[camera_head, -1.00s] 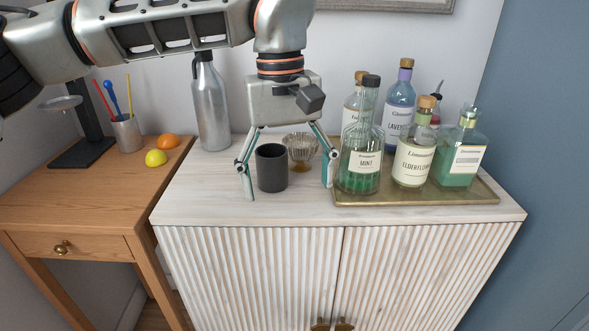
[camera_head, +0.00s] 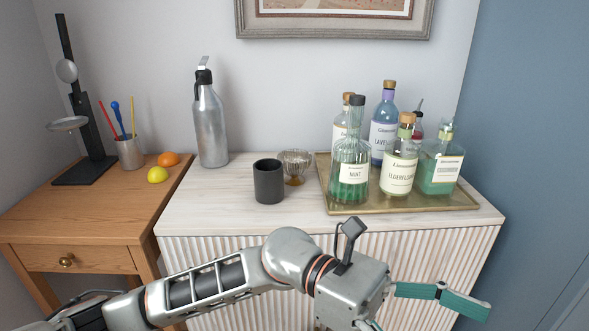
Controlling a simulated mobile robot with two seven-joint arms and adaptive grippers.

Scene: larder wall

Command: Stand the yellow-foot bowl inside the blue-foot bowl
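A ribbed clear glass bowl (camera_head: 295,163) on a short amber-yellow foot stands upright on the pale cabinet top, partly hidden behind a dark grey cup. It looks like the yellow-foot bowl. I see no bowl with a blue foot in this view. My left gripper (camera_head: 425,312) is low in front of the cabinet, well below and to the right of the glass bowl. Its teal fingers are spread and one runs out of the bottom edge; nothing shows between them. My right gripper is not in view.
The dark cup (camera_head: 268,181) stands directly in front of the bowl. A brass tray (camera_head: 330,205) with several bottles is on the right. A steel flask (camera_head: 211,125) stands at the back left. The cabinet top (camera_head: 208,207) is clear at its left front.

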